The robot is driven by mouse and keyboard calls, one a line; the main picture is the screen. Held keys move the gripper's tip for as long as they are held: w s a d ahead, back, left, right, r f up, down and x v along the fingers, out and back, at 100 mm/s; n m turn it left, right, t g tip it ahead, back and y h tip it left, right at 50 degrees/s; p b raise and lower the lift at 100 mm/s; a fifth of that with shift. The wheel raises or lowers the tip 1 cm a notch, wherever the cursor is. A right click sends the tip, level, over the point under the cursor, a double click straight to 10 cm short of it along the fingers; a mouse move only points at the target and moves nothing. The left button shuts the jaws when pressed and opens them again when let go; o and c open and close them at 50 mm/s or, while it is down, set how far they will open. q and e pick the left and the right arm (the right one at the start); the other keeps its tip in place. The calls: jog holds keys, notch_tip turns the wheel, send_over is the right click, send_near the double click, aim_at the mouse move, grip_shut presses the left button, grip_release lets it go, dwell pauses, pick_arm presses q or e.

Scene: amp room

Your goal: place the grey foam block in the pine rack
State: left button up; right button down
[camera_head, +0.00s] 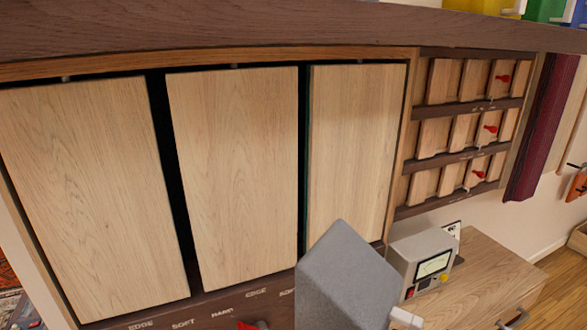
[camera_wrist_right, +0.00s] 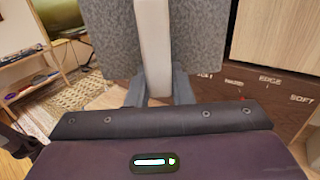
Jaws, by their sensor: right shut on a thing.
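The grey foam block (camera_head: 345,283) is at the bottom centre of the head view, in front of the rack. It also shows in the wrist view (camera_wrist_right: 100,45), with a pale bar (camera_wrist_right: 153,45) along its middle. My right gripper (camera_wrist_right: 158,97) is shut on the block at this bar, and its grey fingers stand on either side of the bar. The wooden rack (camera_head: 411,110) has three broad pale panels (camera_head: 235,170) with dark narrow gaps between them. I cannot tell whether the block touches the rack. My left gripper is not in view.
A lower ledge with labels (camera_head: 205,315) runs under the panels. To the right are small compartments with red clips (camera_head: 490,128). A grey meter box (camera_head: 425,262) stands on a wooden cabinet (camera_head: 480,285) right of the block. A dark shelf (camera_head: 250,25) overhangs the top.

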notch_tip(320, 180, down, 13)
jog(key=m+t+h+b, duration=0.5)
jog(key=h+b, duration=0.1)
jog(key=b, duration=0.7)
jog(key=shift+t+h, duration=0.3)
jog(key=shift+t, duration=0.1)
